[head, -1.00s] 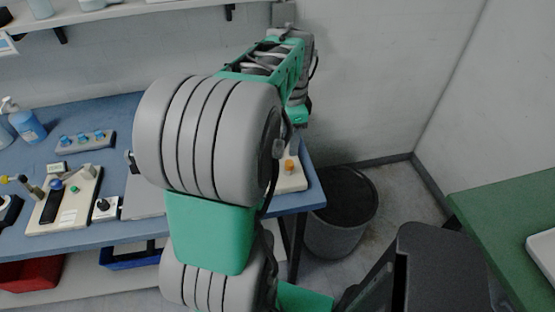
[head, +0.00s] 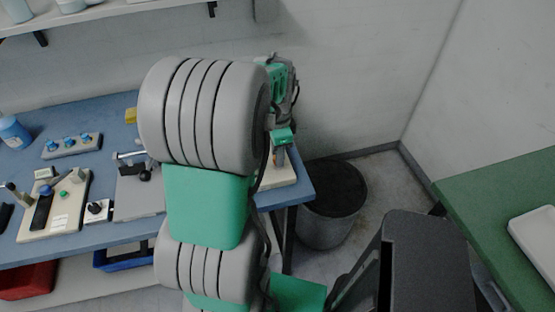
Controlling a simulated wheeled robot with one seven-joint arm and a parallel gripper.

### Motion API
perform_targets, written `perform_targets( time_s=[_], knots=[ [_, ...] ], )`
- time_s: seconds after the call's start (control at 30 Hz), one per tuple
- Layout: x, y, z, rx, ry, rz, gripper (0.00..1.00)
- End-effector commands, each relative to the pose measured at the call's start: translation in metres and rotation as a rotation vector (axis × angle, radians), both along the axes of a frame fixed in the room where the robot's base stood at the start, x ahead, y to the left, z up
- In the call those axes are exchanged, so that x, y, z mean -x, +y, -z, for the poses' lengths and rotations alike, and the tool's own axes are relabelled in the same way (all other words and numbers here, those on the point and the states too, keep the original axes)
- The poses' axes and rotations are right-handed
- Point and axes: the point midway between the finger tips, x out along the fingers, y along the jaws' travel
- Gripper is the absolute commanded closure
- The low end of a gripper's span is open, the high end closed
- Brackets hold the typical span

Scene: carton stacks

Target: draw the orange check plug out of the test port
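My gripper (head: 279,156) points down over the beige block (head: 287,177) at the right end of the blue bench. My own arm covers the left part of this block. The orange check plug does not show clearly now; the gripper and arm cover the place where it stood on the block. The test port is hidden too. The fingers are small and partly covered, so I cannot tell whether they are open, shut or touching the plug.
The blue bench (head: 100,112) carries a beige fixture (head: 66,215), a grey clamp plate (head: 137,196) and a blue-knobbed strip (head: 72,145) at left. A dark bin (head: 334,205) stands on the floor right of the bench. A green table (head: 500,205) is at right.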

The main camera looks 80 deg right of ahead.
Motion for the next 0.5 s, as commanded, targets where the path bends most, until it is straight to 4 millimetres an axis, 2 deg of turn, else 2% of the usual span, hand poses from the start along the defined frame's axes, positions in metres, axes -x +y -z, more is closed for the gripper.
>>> perform_targets(
  time_s=[0.07, 0.3, 0.5],
  knots=[
    [-0.0001, -0.0001, -0.0002, 0.0, 0.0, 0.0, 0.79],
    [-0.0001, 0.0, -0.0002, 0.0, 0.0, 0.0, 0.99],
    [-0.0001, 0.0, -0.0003, 0.0, 0.0, 0.0, 1.0]
  ],
)
